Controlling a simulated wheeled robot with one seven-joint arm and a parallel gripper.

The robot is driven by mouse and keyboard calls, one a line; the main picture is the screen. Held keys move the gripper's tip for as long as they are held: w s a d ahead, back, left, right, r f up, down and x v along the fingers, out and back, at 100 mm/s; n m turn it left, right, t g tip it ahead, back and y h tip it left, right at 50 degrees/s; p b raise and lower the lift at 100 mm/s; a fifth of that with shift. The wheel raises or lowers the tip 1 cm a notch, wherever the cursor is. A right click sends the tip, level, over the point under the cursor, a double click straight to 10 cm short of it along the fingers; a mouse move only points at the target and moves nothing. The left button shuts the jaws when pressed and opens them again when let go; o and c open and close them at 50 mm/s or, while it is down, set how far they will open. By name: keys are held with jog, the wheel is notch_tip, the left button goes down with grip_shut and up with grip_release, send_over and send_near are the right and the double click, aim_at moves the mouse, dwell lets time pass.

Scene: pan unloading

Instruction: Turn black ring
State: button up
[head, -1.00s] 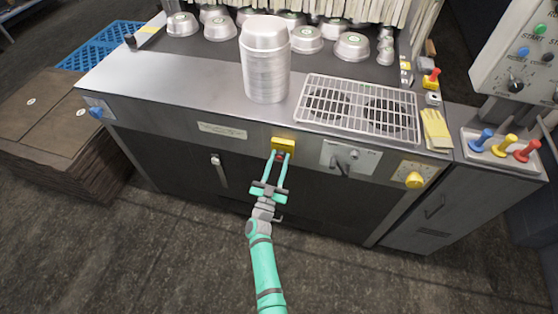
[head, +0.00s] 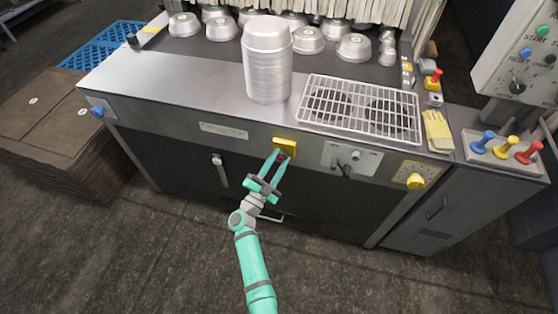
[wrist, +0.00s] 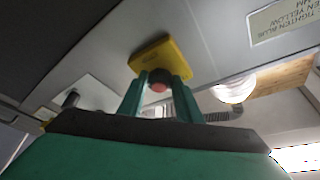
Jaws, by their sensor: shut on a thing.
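A yellow box (head: 285,144) is fixed to the front panel of the metal machine. A red round button (wrist: 158,86) stands out from the box, with a dark band behind it. I cannot tell clearly whether this band is the black ring. My gripper (head: 281,155) reaches up to the box from below, with its teal fingers shut on the button, one on each side. The fingers (wrist: 161,78) also show in the wrist view, close under the box. They hide part of the button's sides.
On the panel, a lever plate (head: 352,158) and a yellow knob (head: 416,181) lie to the right, and a latch handle (head: 219,171) to the left. Stacked pans (head: 267,62) and a wire rack (head: 360,107) stand on the top. The floor in front is clear.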

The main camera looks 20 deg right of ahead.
dwell(0.4)
jog(key=o, duration=1)
jog(key=shift+o, duration=0.2)
jog(key=v, duration=1.1)
